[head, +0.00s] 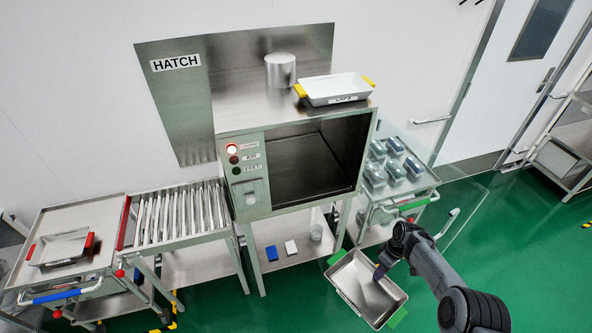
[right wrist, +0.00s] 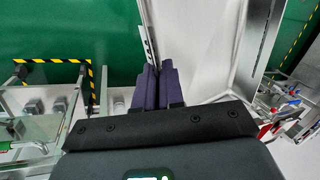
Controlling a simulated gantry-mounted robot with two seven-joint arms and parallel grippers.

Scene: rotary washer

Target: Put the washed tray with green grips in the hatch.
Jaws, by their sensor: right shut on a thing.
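The tray with green grips (head: 350,286) is a pale metal tray, held tilted in front of the washer, low and right of centre in the head view. My right gripper (head: 380,271) is shut on its far right rim, between the two green grips. In the right wrist view the fingers of my right gripper (right wrist: 158,88) are close together at the edge of the tray (right wrist: 205,45). A HATCH sign (head: 175,62) is on a steel wall panel (head: 190,110) behind the washer. My left gripper is not in view.
The steel washer (head: 290,120) has an open, empty-looking chamber (head: 315,165). A yellow-gripped tray (head: 335,90) and a metal cylinder (head: 280,70) stand on top. A roller conveyor (head: 180,215) and a cart with a red-gripped tray (head: 60,247) are left. A loaded cart (head: 405,190) is right.

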